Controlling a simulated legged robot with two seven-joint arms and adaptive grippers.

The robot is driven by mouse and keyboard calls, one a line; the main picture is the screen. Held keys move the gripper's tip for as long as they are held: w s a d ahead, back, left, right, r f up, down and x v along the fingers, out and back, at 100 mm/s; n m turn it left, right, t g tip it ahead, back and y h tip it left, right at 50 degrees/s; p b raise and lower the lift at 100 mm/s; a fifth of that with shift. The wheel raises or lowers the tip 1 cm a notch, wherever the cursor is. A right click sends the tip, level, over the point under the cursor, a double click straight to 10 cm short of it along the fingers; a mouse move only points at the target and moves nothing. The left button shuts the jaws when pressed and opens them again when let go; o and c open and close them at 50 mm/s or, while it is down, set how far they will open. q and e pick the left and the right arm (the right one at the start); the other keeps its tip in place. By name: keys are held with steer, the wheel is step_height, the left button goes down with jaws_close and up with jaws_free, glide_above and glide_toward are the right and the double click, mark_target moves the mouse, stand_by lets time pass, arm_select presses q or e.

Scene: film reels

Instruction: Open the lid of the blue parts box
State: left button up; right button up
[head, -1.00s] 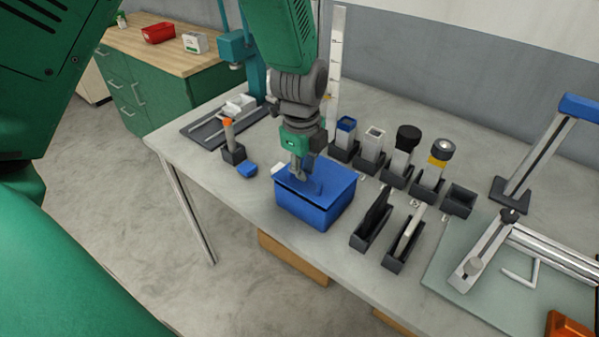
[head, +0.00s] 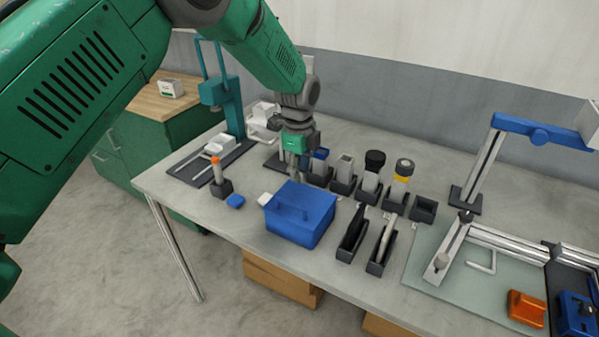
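The blue parts box (head: 293,233) stands on the grey table near its front edge. Its blue lid (head: 312,200) lies flat on top and looks shut, with a raised blue handle across it. My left gripper (head: 297,179) points down just behind the lid's back edge. Its fingertips are small and partly hidden there, so I cannot tell whether they touch the box or how far apart they are. My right gripper is not in view.
Dark holders with upright tools, including a black-capped one (head: 373,170), stand right of the gripper. Slotted black holders (head: 351,240) sit close right of the box.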

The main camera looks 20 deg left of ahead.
arm_select(q)
step_height(320, 180, up, 12)
steer(key=shift+s, duration=0.2)
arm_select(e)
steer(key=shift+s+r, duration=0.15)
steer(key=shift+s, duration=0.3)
arm_select(q)
steer(key=shift+a, duration=0.1)
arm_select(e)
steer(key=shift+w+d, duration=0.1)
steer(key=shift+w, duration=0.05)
arm_select(q)
steer(key=shift+s, duration=0.1)
